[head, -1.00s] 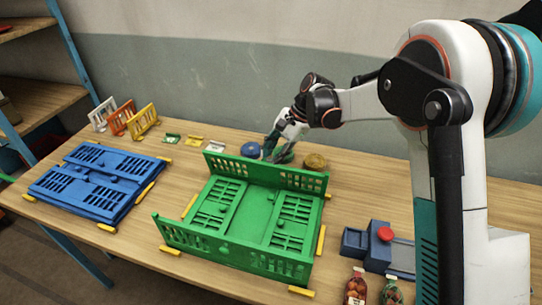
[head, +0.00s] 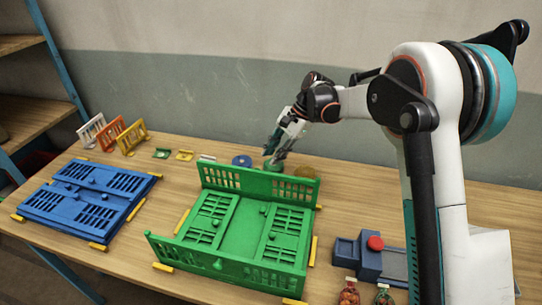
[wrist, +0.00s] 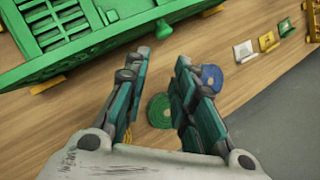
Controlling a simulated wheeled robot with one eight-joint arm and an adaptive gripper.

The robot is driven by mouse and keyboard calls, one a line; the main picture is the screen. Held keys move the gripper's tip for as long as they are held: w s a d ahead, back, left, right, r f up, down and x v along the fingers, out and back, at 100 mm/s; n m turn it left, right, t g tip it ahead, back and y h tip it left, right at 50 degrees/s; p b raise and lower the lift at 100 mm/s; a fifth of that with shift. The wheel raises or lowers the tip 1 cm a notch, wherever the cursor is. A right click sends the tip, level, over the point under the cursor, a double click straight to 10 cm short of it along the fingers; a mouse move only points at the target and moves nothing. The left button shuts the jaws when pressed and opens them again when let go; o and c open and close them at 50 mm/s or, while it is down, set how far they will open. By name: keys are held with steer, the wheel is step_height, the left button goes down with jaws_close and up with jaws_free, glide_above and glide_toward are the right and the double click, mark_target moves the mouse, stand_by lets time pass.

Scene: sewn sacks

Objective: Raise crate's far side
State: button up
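The green crate (head: 240,225) stands on the table with its far side (head: 255,182) and near side (head: 225,266) upright. Its two slotted end panels, left (head: 207,217) and right (head: 284,235), lie folded flat inside. My gripper (head: 272,158) is just behind the far side, pointing down. In the wrist view my gripper (wrist: 160,65) is open, its fingers apart with nothing between the tips. The outer face of the far side (wrist: 90,50), with a small knob (wrist: 164,29), shows beyond the fingers. I see no contact with it.
A green disc (wrist: 160,110), a blue disc (wrist: 211,76) and a brownish disc (head: 304,171) lie behind the crate. A folded blue crate (head: 88,198) lies left. Small upright racks (head: 122,134) stand back left. A device with a red button (head: 375,243) and sacks (head: 348,295) are right.

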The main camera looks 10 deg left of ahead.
steer(key=w+d+r+p, duration=0.2)
steer(key=w+d+r, duration=0.2)
steer(key=w, duration=0.2)
steer(key=shift+d+p, duration=0.3)
steer(key=shift+d, duration=0.1)
stand_by(0.6)
steer(key=shift+w, duration=0.1)
steer(key=v, duration=1.2)
steer(key=shift+d, duration=0.1)
